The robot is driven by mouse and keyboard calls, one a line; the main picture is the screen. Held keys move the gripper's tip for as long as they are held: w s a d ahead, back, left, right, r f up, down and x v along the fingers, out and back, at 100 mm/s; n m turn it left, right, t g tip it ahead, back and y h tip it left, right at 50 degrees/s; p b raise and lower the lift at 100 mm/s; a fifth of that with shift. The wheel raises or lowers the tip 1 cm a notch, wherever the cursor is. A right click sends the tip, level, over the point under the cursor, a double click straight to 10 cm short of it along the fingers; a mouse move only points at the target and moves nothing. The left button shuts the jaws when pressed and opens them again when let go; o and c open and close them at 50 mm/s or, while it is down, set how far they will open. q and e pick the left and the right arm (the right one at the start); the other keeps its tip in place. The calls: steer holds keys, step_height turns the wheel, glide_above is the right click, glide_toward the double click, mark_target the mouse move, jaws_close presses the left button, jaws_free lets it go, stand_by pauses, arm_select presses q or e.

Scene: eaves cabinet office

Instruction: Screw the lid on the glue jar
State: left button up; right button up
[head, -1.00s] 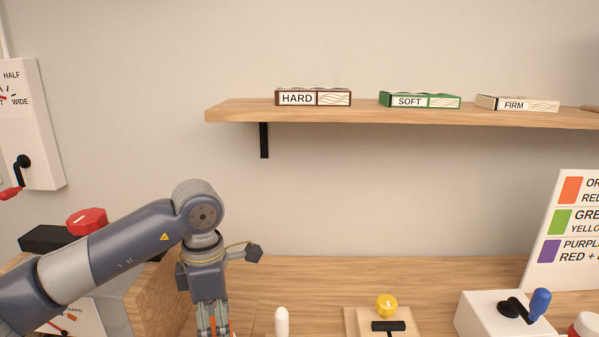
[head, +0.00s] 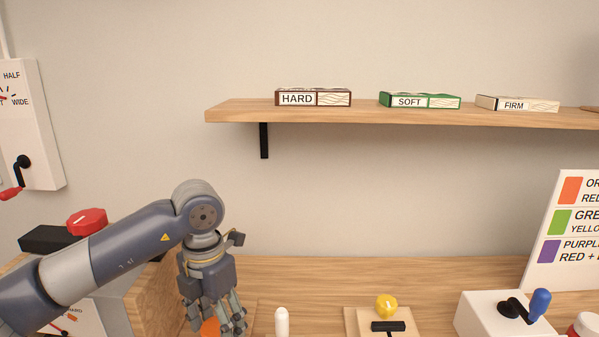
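My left gripper (head: 216,325) points down at the bottom edge of the head view, with its fingers spread around or beside an orange piece (head: 210,327). The orange piece may be the lid of the glue jar, but only part of it shows. Whether the fingers press on it cannot be told, as the fingertips are at the frame's lower edge. No glue jar can be made out clearly. My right gripper is out of view.
A white rounded peg (head: 282,322) stands just right of the gripper. Further right are a yellow knob (head: 386,305) with a black handle and a white box (head: 490,317) with a blue-handled crank. A wooden shelf (head: 400,114) with labelled boxes hangs above.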

arm_select(q)
steer(key=c, duration=0.7)
steer(key=shift+f+m, duration=0.1)
steer(key=shift+m, duration=0.3)
steer(key=shift+m+b, duration=0.35)
steer(key=shift+m, duration=0.25)
steer(key=m, duration=0.3)
steer(key=shift+m+b, duration=0.3)
steer(key=shift+b, duration=0.05)
steer(key=shift+s+m, duration=0.1)
steer(key=shift+m, duration=1.1)
steer(key=shift+d, duration=0.1)
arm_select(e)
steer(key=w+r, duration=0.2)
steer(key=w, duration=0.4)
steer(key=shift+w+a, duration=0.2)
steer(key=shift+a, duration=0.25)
